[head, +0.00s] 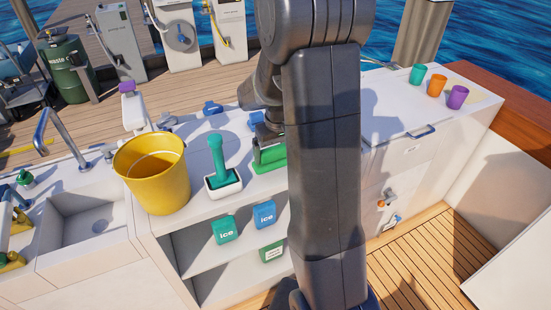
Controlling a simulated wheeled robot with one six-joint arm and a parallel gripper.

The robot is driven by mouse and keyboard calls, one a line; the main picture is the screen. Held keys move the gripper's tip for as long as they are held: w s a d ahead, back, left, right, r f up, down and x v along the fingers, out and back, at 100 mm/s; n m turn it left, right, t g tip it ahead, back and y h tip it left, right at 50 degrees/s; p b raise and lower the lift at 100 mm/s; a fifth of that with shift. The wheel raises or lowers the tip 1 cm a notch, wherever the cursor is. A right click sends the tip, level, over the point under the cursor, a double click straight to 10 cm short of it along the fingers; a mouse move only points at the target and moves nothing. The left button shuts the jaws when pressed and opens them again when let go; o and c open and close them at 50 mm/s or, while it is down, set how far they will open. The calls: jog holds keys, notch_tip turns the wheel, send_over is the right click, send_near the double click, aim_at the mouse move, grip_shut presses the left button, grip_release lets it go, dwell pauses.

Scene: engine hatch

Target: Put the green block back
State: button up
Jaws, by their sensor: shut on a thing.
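A green block (268,163) is at the counter's front edge, just right of the white holder, partly hidden behind my arm. My gripper (269,149) is above it, pointing down, with its jaws shut on the block's upper part. Whether the block rests on the counter or hangs just above it, I cannot tell. Another green block (271,251) with a white label stands on the lower shelf, below the counter.
A yellow bucket (153,172) and a teal-handled tool in a white holder (223,186) stand left of my gripper. Teal (225,230) and blue (264,214) ice packs are on the upper shelf. Several cups stand far right. A sink (92,218) is at left.

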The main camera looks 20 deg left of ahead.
aim_at(275, 158)
jog(key=shift+f, duration=1.55)
jog(key=o, duration=0.6)
notch_tip(275, 158, up, 12)
jog(key=s+d, duration=0.1)
jog(key=shift+p, duration=0.3)
jog(key=shift+r, duration=0.1)
